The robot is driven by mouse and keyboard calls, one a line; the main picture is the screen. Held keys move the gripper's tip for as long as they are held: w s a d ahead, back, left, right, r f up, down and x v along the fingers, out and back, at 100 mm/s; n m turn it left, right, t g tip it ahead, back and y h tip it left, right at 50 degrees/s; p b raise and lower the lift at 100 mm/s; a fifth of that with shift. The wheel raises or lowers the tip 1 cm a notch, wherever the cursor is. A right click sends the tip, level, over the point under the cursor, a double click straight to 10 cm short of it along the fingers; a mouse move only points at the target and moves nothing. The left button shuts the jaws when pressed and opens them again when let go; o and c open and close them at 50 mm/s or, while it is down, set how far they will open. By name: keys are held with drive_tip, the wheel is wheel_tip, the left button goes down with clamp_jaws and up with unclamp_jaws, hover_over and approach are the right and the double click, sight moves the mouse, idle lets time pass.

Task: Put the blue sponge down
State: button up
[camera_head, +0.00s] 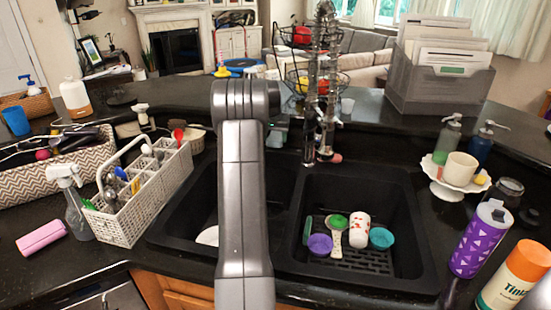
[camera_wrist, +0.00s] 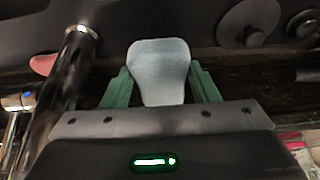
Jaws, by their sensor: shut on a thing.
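A pale blue sponge (camera_wrist: 160,68) is between the green fingers of my gripper (camera_wrist: 160,80) in the wrist view. The fingers press on its two sides, and its wider end points away from the palm. In the head view my arm stands in front of the double sink. A small part of my gripper (camera_head: 276,134) shows just right of the arm, left of the faucet (camera_head: 312,100). I cannot make out the sponge in the head view. In the wrist view the faucet's chrome post (camera_wrist: 62,85) rises close to the left of my gripper.
The right basin (camera_head: 410,215) holds a purple cup (camera_head: 320,244), a teal cup (camera_head: 381,238) and other small items. A white cutlery caddy (camera_head: 125,222) stands left of the left basin. Soap bottles and a cake stand (camera_head: 452,190) are at the right. A pink object (camera_wrist: 43,64) lies beside the post.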

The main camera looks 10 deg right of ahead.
sight(275, 146)
drive_tip(key=shift+f+p, duration=0.4)
drive_tip(key=shift+f, duration=3.75)
drive_tip(key=o, duration=1)
drive_tip(key=shift+c, duration=0.2)
drive_tip(key=shift+o, duration=0.3)
drive_tip(key=shift+r, duration=0.3)
drive_tip(key=b+v, duration=0.1)
drive_tip(key=v, duration=1)
drive_tip(key=shift+s+r+b, duration=0.2)
drive_tip(key=shift+r+b, duration=0.1)
drive_tip(key=shift+r, duration=0.05)
drive_tip(key=shift+f, duration=0.1)
drive_tip(key=p+x, duration=0.1)
drive_tip(key=x, duration=1.1)
drive_tip(key=shift+f+p, duration=0.3)
drive_tip(key=shift+a+r, duration=0.1)
drive_tip(key=shift+r, duration=2.1)
